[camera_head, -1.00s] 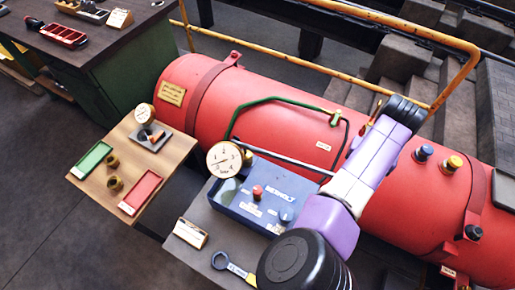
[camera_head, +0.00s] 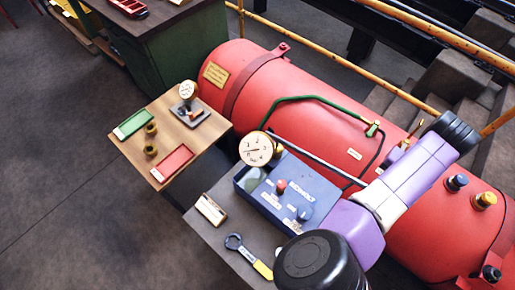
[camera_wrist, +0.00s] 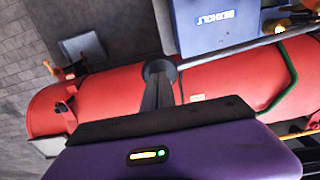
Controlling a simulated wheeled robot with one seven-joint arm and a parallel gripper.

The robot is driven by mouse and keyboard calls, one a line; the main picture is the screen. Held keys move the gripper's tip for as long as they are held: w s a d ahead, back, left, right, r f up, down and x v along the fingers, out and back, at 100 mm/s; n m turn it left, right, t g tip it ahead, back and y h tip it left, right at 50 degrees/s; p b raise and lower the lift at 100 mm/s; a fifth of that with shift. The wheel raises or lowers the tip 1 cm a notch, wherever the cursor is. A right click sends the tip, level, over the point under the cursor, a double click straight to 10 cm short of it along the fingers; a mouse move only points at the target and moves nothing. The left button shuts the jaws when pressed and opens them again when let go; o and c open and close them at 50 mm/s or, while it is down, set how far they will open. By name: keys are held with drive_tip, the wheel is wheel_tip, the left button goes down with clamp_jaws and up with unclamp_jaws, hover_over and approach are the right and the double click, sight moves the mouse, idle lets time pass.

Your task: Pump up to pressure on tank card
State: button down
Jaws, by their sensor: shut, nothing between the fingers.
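A blue pump box (camera_head: 289,192) stands on the grey bench, with a red knob and a blue knob on top. A round white gauge (camera_head: 256,149) stands at its back left corner; its reading is too small to tell. A long grey lever (camera_head: 318,167) runs right from there and passes behind my arm. A yellow plate (camera_head: 215,73) and a small pale card (camera_head: 355,154) are on the red tank (camera_head: 310,85); their text is unreadable. My gripper (camera_wrist: 158,88) is shut and empty in the wrist view, in line with a black round knob (camera_wrist: 160,69) at the lever's end; contact is unclear.
A wooden side table (camera_head: 170,140) holds a small gauge, brass fittings, a green tray and a red tray. A card stand (camera_head: 210,209) and a yellow-handled wrench (camera_head: 248,256) lie on the grey bench. Yellow railings (camera_head: 340,62) run behind the tank. Floor is clear at left.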

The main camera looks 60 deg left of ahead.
drive_tip(key=shift+f+b, duration=4.75)
drive_tip(key=shift+f, duration=3.05)
wheel_tip(320, 180, up, 12)
drive_tip(key=p, duration=1.1)
drive_tip(key=shift+r+b, duration=0.35)
drive_tip(key=shift+b, duration=0.15)
drive_tip(key=shift+r, duration=1.7)
